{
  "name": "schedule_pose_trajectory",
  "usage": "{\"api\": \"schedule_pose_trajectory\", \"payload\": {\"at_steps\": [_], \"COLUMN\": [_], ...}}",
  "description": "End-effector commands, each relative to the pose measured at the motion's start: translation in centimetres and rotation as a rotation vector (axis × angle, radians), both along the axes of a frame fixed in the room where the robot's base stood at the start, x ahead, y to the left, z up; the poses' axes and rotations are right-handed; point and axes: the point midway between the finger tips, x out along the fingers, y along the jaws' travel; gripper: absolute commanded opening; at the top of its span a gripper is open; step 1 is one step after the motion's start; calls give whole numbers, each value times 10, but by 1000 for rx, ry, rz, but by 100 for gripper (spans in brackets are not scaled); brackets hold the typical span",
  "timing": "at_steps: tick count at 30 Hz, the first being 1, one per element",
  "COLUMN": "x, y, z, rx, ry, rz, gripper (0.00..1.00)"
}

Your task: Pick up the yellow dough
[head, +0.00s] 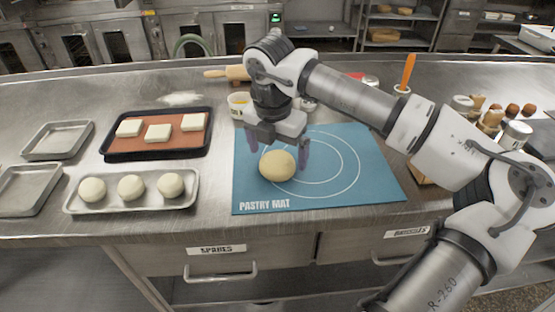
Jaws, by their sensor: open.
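The yellow dough (277,166) is a round ball on the left part of the blue pastry mat (370,190). My gripper (279,148) points down at the dough, with one finger on the left and one on the right of its upper part. The jaws are open. I cannot tell whether either finger touches the dough. The dough appears to rest on the mat. The lower fingertips are hard to make out.
A tray (73,205) with three pale dough balls and a dark tray (108,148) with three white slabs stand left of the mat. A rolling pin (238,73) and a small bowl (239,103) lie behind. Several jars and a bottle (515,135) stand at right. The mat's right side is clear.

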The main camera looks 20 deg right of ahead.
Motion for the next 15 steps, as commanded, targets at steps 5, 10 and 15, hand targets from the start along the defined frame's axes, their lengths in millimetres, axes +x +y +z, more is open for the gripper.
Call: {"api": "schedule_pose_trajectory", "payload": {"at_steps": [5,10,15], "x": [2,3,3], "y": [-1,-2,-2], "z": [-22,-28,-28], "rx": [2,0,0], "ry": [1,0,0], "rz": [1,0,0], "gripper": [95,95,90]}}
